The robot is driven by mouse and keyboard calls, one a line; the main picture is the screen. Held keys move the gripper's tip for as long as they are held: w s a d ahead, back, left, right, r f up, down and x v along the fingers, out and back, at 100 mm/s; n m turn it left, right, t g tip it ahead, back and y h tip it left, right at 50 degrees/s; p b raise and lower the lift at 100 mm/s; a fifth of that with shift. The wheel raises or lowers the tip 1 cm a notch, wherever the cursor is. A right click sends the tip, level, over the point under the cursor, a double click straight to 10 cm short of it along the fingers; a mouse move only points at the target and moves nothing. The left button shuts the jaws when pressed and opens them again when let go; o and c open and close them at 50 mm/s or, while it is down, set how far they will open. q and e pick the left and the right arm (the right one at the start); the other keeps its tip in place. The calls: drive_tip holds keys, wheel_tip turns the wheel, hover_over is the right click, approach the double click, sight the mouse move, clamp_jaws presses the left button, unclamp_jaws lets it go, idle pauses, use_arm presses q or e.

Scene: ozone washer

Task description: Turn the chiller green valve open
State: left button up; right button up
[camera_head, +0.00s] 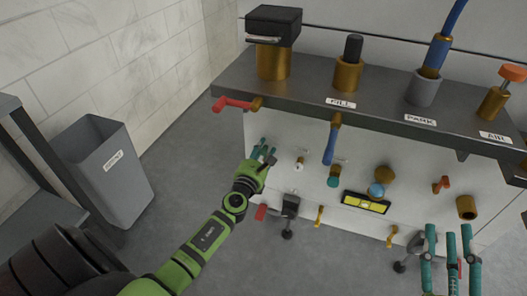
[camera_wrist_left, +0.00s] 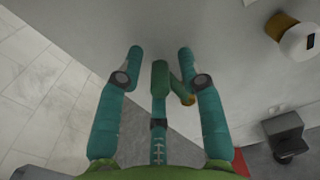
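My left gripper (camera_head: 264,152) is in front of the white panel under the dark counter, below a red lever. In the left wrist view, its two outer teal fingers (camera_wrist_left: 160,65) are spread apart. A green handle with a brass end (camera_wrist_left: 186,94), apparently the chiller green valve, shows between them, partly behind the middle finger. I cannot tell whether any finger touches it. In the head view the gripper hides this handle. My right gripper (camera_head: 449,238) is at the lower right with its fingers apart and no object visibly held.
The counter (camera_head: 320,88) overhangs the panel, with a red lever (camera_head: 232,103) at its left end. A blue handle (camera_head: 331,145) and a yellow label plate (camera_head: 366,202) are right of my left gripper. A grey bin (camera_head: 112,185) stands left; open floor lies between.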

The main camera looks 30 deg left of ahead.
use_arm(q)
clamp_jaws()
